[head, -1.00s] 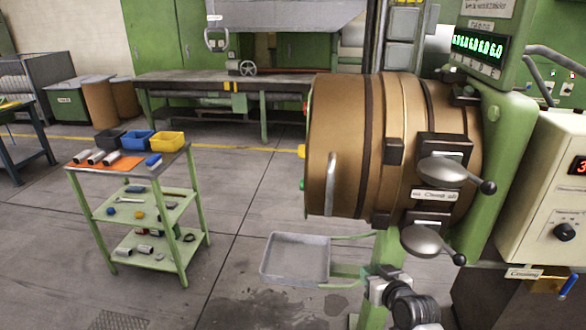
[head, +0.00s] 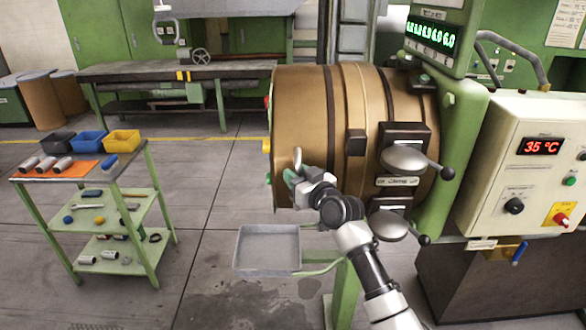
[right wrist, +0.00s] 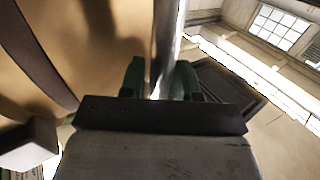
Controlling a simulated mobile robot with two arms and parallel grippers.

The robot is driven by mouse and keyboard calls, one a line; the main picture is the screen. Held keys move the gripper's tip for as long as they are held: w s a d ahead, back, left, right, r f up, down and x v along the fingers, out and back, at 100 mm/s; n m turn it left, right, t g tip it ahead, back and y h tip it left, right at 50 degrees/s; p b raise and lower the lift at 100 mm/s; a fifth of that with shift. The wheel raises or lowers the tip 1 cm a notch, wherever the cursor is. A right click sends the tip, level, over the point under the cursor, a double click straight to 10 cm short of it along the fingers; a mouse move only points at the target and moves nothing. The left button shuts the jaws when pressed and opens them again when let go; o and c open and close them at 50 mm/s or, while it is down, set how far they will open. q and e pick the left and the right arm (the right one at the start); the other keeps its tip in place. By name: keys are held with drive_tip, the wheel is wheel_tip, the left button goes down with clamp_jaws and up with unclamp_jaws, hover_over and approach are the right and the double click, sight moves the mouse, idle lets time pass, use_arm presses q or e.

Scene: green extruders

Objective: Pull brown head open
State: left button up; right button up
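The brown head (head: 312,110) is a large brown drum with dark bands, mounted on the green machine. Its metal handle (head: 297,158) stands upright on the drum's left part, its lower end hidden behind my right gripper (head: 292,178). In the right wrist view, the handle (right wrist: 166,45) runs between the two green fingertips of my right gripper (right wrist: 160,78). The fingers are apart on either side of the handle; a small gap seems to show, and I cannot tell whether they touch it. The brown surface (right wrist: 100,40) fills the left of that view. My left gripper is not in view.
A grey tray (head: 268,249) sits below the drum. Two levers (head: 405,160) stick out on the drum's right. A control box (head: 530,150) stands at the right. A green cart (head: 130,180) with bins is at the left. Floor between cart and tray is clear.

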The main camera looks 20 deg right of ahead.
drive_tip(key=shift+w+a, duration=0.2)
drive_tip(key=shift+w, duration=0.5)
clamp_jaws()
